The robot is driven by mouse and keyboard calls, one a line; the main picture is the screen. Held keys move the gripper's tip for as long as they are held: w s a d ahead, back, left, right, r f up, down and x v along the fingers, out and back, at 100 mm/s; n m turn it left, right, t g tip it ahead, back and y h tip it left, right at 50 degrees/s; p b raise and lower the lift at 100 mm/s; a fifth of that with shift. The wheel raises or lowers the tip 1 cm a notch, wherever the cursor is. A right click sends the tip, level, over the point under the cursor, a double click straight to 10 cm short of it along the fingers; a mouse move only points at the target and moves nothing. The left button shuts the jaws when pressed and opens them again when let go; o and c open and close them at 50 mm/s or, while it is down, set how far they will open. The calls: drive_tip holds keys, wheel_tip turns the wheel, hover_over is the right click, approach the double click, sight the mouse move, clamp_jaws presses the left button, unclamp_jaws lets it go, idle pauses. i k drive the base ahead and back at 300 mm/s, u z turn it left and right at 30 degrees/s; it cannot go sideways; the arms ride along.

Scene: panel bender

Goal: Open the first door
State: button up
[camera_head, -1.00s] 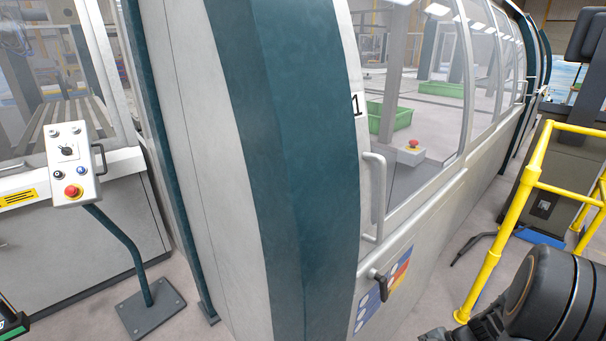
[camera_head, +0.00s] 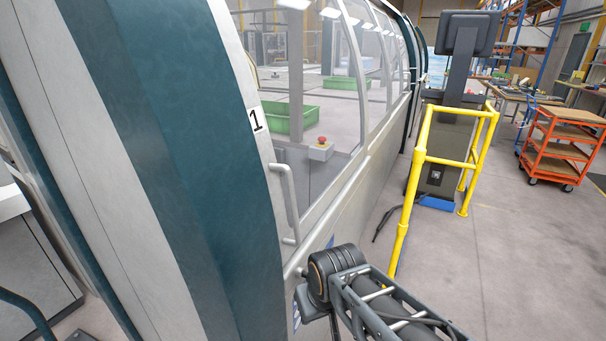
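The first door carries a black "1" (camera_head: 256,121) and a light vertical handle (camera_head: 288,200) on its near edge, beside the dark teal curved frame (camera_head: 170,150). The door looks closed, with its window (camera_head: 340,140) running back to the right. My arm (camera_head: 375,300) reaches up from the bottom, and its dark round joint stands in front of the lower panel, below and right of the handle. I cannot make out the fingers of my gripper. My arm covers most of the dark latch and coloured stickers under the handle.
Yellow railing (camera_head: 400,235) stands right of the machine, around a dark console (camera_head: 450,150). An orange shelf cart (camera_head: 563,150) is further right. The floor at the lower right is clear. Inside the window are a green bin (camera_head: 290,118) and a red button (camera_head: 321,140).

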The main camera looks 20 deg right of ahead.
sight(335, 218)
drive_tip(key=k, duration=1.3)
drive_tip(key=u, duration=0.6)
drive_tip(key=i, duration=1.2)
drive_tip(key=z, duration=0.6)
